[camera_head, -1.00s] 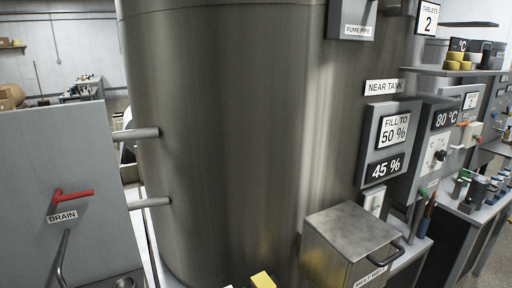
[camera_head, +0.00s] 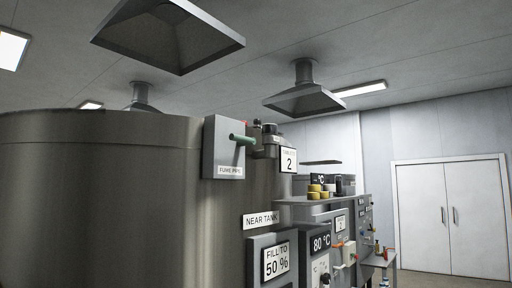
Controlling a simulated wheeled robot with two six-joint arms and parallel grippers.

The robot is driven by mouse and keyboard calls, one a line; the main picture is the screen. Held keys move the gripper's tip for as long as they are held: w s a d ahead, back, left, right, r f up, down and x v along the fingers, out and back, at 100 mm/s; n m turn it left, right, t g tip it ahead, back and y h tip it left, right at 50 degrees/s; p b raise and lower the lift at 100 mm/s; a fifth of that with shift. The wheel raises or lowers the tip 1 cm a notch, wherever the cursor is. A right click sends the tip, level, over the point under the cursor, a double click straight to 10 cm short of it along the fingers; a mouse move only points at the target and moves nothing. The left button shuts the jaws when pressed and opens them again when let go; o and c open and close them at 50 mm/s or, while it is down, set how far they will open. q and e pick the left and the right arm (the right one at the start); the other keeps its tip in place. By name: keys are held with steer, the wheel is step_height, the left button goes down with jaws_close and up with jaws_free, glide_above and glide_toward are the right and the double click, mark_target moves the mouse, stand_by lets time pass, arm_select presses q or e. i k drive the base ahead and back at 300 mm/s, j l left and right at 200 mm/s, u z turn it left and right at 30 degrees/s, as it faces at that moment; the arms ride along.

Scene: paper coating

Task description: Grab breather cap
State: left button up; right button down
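No part is labelled as the breather cap, and I cannot tell for sure which one it is. A grey box (camera_head: 222,150) labelled "FUME PIPE" sits at the upper rim of the large metal tank (camera_head: 100,200). A green cylinder (camera_head: 242,139) sticks out of its right side. Just right of it are dark cylindrical fittings (camera_head: 270,138), small in the picture, beside the "TABLETS 2" sign (camera_head: 289,160). Neither of my grippers is in view.
A fume hood (camera_head: 168,35) hangs above the tank, and another (camera_head: 304,100) hangs farther right. Shelves with yellow and dark containers (camera_head: 317,190) and control panels (camera_head: 320,242) stand right of the tank. White double doors (camera_head: 452,218) are at the back right.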

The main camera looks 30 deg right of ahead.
mark_target(270, 129)
steer(key=k+l+z, duration=0.1)
steer(key=l, duration=0.75)
steer(key=k+l+z, duration=0.15)
steer(key=l, duration=0.7)
